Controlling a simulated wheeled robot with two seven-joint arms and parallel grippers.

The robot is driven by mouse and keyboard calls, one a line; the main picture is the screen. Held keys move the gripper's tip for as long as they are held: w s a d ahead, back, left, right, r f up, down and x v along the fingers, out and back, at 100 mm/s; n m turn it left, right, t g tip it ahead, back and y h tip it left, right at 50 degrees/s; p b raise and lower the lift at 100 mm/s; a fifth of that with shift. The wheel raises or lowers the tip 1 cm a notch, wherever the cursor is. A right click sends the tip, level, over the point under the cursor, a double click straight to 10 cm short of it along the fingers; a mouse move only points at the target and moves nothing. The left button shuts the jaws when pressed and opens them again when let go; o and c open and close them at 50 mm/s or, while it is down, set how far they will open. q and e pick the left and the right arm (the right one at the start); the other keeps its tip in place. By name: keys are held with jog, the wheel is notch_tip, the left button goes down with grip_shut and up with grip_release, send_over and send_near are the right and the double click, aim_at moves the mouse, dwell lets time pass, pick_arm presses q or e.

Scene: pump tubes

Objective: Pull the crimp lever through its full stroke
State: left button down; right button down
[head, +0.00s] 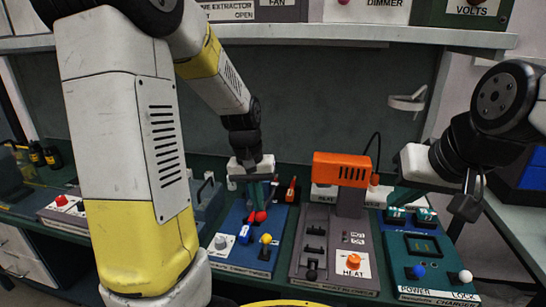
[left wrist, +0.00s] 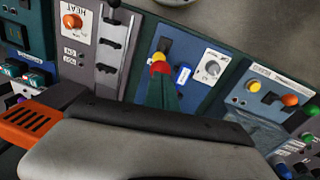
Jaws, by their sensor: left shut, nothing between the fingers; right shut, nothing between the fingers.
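The blue panel (head: 232,247) carries a red-knobbed lever (head: 260,216) and a small yellow-topped lever (head: 266,238). The panel's label is too small to read surely, and I cannot tell for certain which lever is the crimp lever. My left gripper (head: 262,203) is shut and points down at the red knob; its teal fingertips are at or just above it, contact unclear. In the left wrist view the shut fingers (left wrist: 164,95) end at the red knob (left wrist: 160,68), with the yellow top (left wrist: 158,57) just beyond.
Right of the blue panel stands the grey HEAT unit (head: 320,245) with an orange head (head: 340,169). The green charger panel (head: 440,278) lies further right. A shelf (head: 370,36) runs above.

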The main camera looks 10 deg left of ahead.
aim_at(257, 214)
pick_arm(q)
jog(key=f, duration=0.1)
jog(key=s+f, duration=0.1)
jog(key=f, duration=0.1)
jog(key=shift+f, duration=0.1)
jog(key=shift+s+f, duration=0.3)
jog(key=shift+f, duration=0.05)
jog(key=shift+w+a+r, duration=0.1)
jog(key=shift+w+r, duration=0.15)
jog(key=shift+r, duration=0.2)
jog(key=r, duration=0.5)
jog(key=shift+w+a, duration=0.35)
jog(key=shift+w, duration=0.05)
jog(key=s+a+r, duration=0.1)
jog(key=s+r, duration=0.3)
jog(key=r, duration=0.3)
jog(key=shift+r, duration=0.3)
